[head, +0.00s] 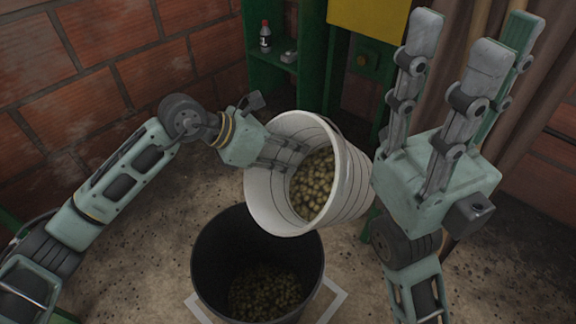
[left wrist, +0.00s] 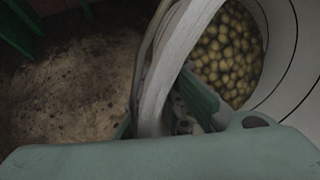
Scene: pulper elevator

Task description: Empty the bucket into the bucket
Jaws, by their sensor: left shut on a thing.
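A white bucket (head: 352,188) is held in the air, tilted with its mouth toward the lower left. Many yellowish-brown round pieces (head: 313,184) lie inside it; they also show in the left wrist view (left wrist: 226,52). My left gripper (head: 290,154) is shut on the white bucket's rim (left wrist: 168,75). A black bucket (head: 207,262) stands upright on the floor below, with similar pieces (head: 265,292) at its bottom. The white bucket's lower rim is over the black bucket's far right side. My right gripper (head: 468,62) is raised at the right, fingers pointing up and apart, empty.
A pale square outline (head: 333,300) marks the floor around the black bucket. Behind stands a green frame (head: 312,60) with a dark bottle (head: 265,37) on a shelf and a yellow panel (head: 368,25). Brick walls (head: 100,75) close the back. The floor (head: 150,240) at left is bare.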

